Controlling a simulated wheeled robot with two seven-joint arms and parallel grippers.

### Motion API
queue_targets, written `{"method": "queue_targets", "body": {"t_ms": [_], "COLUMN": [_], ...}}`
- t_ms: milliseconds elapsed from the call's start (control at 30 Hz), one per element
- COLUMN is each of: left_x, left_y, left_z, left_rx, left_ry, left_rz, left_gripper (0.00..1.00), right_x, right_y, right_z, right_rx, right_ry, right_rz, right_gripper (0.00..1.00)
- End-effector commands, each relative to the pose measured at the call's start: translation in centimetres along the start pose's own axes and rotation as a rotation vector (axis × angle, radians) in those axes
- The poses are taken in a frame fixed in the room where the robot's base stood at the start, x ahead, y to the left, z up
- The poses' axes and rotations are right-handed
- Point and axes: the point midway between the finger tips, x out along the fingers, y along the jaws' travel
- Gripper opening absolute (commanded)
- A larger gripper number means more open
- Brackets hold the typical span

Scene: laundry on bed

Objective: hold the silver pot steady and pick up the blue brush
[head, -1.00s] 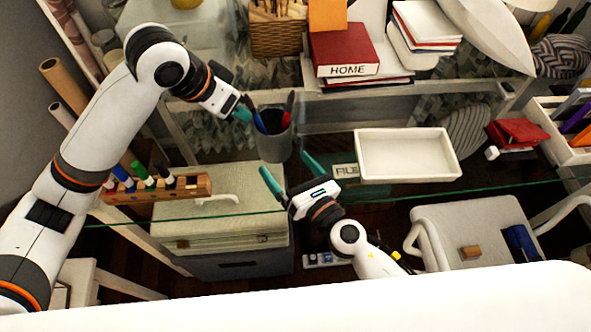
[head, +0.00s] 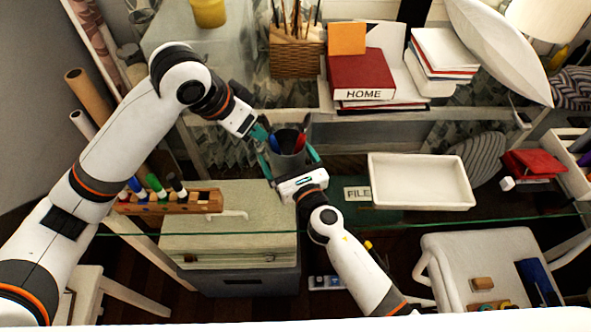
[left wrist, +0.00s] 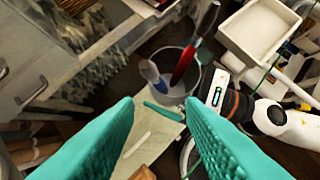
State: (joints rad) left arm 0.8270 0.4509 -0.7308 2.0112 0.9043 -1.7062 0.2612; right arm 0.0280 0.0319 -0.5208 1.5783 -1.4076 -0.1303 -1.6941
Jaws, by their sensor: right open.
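The silver pot (head: 288,163) stands on the glass desk, holding a blue brush (head: 274,142) and a red brush (head: 300,141). In the left wrist view the pot (left wrist: 179,92) is ahead of my fingers, with the blue brush (left wrist: 153,75) leaning left and the red brush (left wrist: 188,62) leaning right. My right gripper (head: 289,158) is open, with one finger on each side of the pot; I cannot tell whether they touch it. My left gripper (head: 262,130) is beside the pot's upper left; its wrist view shows the fingers (left wrist: 158,103) apart with nothing between them.
A marker rack (head: 170,203) stands at the left. A white tray (head: 420,203) lies right of the pot, by a file label (head: 357,194). A wicker brush holder (head: 297,60) and a red HOME book (head: 362,82) stand behind. A grey box (head: 230,225) is in front.

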Motion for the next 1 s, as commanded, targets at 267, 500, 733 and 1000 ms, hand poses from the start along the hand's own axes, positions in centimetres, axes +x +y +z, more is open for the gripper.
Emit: {"method": "queue_targets", "body": {"t_ms": [267, 500, 733, 1000], "left_x": [0.0, 0.0, 0.0, 0.0], "left_y": [0.0, 0.0, 0.0, -0.01], "left_z": [0.0, 0.0, 0.0, 0.0], "left_rx": [0.0, 0.0, 0.0, 0.0], "left_ry": [0.0, 0.0, 0.0, 0.0], "left_rz": [0.0, 0.0, 0.0, 0.0], "left_gripper": [0.36, 0.36, 0.36, 0.36], "right_x": [1.23, 1.2, 1.18, 1.17], "right_y": [-0.01, -0.01, -0.01, -0.01], "right_z": [-0.02, -0.02, -0.01, -0.01], "right_rx": [0.001, 0.001, 0.001, 0.001], "right_ry": [0.0, 0.0, 0.0, 0.0], "right_rz": [-0.001, -0.001, -0.001, -0.001], "right_gripper": [0.96, 0.86, 0.49, 0.47]}}
